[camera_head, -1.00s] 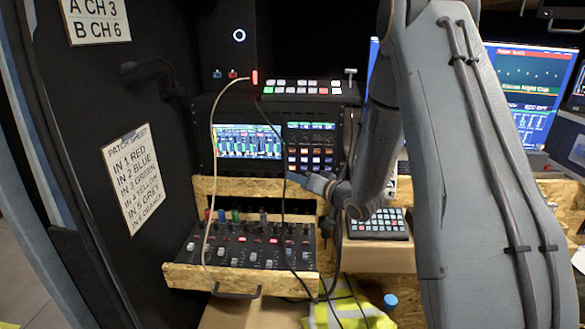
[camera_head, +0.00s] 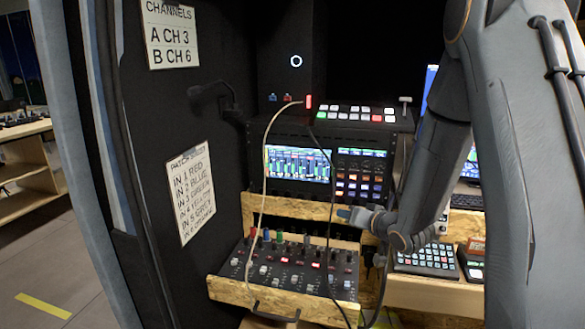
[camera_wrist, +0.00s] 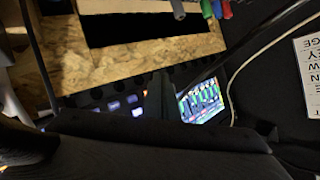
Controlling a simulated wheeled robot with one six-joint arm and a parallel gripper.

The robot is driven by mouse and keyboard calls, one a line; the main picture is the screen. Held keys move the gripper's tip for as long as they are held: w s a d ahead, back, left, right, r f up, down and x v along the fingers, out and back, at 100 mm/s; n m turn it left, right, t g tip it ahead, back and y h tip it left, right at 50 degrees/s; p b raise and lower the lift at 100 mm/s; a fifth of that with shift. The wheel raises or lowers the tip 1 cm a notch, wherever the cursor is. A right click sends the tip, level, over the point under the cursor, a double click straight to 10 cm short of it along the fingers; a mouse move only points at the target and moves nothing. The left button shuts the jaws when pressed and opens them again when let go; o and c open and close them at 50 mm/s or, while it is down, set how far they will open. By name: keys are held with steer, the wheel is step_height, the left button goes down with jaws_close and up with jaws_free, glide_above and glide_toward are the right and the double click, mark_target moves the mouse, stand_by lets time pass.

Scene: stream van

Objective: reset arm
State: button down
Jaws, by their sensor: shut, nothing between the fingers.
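My arm (camera_head: 450,140) comes down from the upper right of the head view and bends back toward the rack. My gripper (camera_head: 345,213) is shut and empty. It appears in front of the wooden strip below the rack screen (camera_head: 299,163), above the right side of the mixer drawer. I cannot tell whether it touches the wood. In the wrist view the shut fingers (camera_wrist: 158,97) show dark, with the lit screen (camera_wrist: 200,100) just beyond them.
The open drawer (camera_head: 280,307) holds a mixer (camera_head: 290,268) with coloured plugs. A pale cable (camera_head: 263,185) and dark cables hang across the rack. A keypad (camera_head: 428,260) sits on a shelf at right. A dark wall panel with signs (camera_head: 190,192) stands left; floor (camera_head: 40,270) is open beyond it.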

steer(key=s+a+f+n+g+h, duration=0.1)
steer(key=s+g+h, duration=0.3)
steer(key=s+g, duration=0.8)
steer(key=s, duration=1.9)
steer(key=shift+s+a+n+h, duration=0.25)
steer(key=shift+a+n+h, duration=0.05)
steer(key=shift+h, duration=0.1)
